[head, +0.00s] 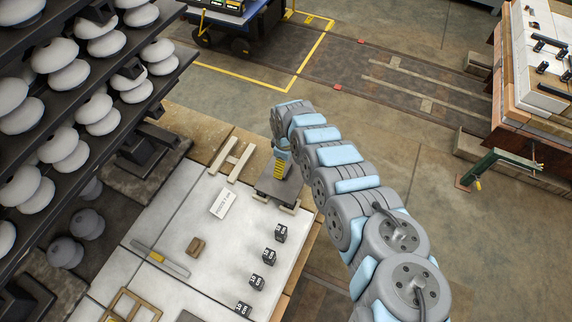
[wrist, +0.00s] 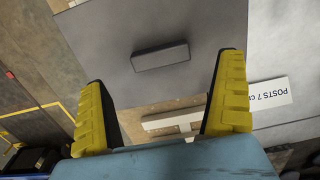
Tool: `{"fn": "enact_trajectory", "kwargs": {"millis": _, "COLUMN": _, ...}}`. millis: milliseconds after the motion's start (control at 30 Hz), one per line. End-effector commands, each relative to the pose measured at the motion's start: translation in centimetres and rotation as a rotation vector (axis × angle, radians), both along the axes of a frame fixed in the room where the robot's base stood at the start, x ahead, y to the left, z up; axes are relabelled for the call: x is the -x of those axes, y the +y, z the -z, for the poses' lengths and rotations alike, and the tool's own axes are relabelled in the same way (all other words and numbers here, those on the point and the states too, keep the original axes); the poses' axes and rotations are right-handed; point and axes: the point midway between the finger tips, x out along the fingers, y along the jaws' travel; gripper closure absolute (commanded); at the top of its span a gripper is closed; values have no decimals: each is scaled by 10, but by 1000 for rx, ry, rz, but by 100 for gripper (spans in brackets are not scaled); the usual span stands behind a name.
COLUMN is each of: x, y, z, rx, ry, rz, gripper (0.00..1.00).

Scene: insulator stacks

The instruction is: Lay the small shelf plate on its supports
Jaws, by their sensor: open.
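The small shelf plate (head: 277,188) is a flat grey plate near the right edge of the work table. In the wrist view the plate (wrist: 105,60) fills the upper middle, with a dark bar handle (wrist: 160,55) on top. My gripper (head: 280,168) is above the plate, pointing down. In the wrist view its yellow fingers (wrist: 165,75) are wide apart, one to each side of the handle, with nothing between them. The gap to the handle is unclear.
A pale H-shaped wooden frame (head: 232,159) and a card reading "POSTS 7 cm" (head: 222,203) lie left of the plate. Several black labelled blocks (head: 269,256) line the table's right side. A brown block (head: 196,245) lies further left. Insulator racks (head: 75,115) stand at left.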

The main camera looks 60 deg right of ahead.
Motion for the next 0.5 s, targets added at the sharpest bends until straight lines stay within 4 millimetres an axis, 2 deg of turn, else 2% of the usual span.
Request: {"fn": "enact_trajectory", "kwargs": {"millis": 500, "x": 2, "y": -1, "z": -46, "rx": 3, "ry": 3, "rz": -1, "gripper": 0}}
